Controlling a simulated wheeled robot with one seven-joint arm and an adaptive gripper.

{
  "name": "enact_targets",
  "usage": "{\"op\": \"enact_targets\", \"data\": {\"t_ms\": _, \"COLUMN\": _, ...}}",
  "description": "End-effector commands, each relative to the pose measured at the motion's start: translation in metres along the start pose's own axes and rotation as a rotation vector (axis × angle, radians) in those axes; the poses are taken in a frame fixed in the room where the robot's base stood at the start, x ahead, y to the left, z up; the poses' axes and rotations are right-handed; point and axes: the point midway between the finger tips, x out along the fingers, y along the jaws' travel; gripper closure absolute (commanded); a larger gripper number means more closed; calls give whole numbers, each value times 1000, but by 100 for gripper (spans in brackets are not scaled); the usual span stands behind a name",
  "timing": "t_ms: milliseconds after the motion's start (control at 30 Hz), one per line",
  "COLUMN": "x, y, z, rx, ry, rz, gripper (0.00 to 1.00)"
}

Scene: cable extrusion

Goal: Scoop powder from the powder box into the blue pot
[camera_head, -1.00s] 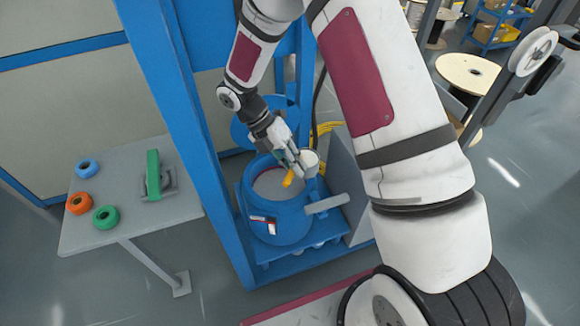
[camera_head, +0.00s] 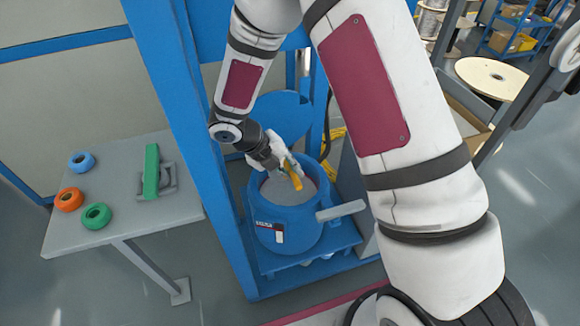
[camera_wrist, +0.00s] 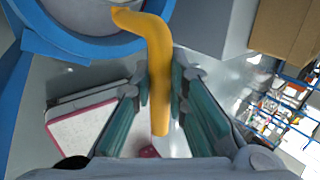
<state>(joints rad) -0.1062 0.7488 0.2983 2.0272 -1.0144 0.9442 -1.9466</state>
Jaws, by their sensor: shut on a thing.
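The blue pot (camera_head: 283,235) stands upright with its top open, and its inside looks pale grey. My gripper (camera_head: 291,170) is over the pot's opening, shut on the yellow handle (camera_head: 298,183) of the scoop. In the wrist view the teal fingers of my gripper (camera_wrist: 160,90) clasp the yellow handle (camera_wrist: 158,65) from both sides. The handle's bent end reaches over the rim of the blue pot (camera_wrist: 110,50). The scoop's cup is hidden, so I cannot tell whether it holds powder. I cannot make out the powder box.
A blue frame (camera_head: 175,110) surrounds the pot, and a round blue lid (camera_head: 275,112) is raised behind it. A grey bar (camera_head: 340,211) sticks out at the pot's right. At left, a grey table (camera_head: 140,215) holds coloured rings and a green-handled tool (camera_head: 152,172).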

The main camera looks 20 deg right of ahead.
Motion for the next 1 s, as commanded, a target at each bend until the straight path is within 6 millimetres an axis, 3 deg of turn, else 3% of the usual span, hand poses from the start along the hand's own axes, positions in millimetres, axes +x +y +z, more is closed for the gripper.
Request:
{"op": "enact_targets", "data": {"t_ms": 600, "x": 14, "y": -31, "z": -2, "rx": 11, "ry": 2, "rz": 439, "gripper": 100}}
{"op": "enact_targets", "data": {"t_ms": 1000, "x": 37, "y": -36, "z": -2, "rx": 13, "ry": 3, "rz": 670, "gripper": 100}}
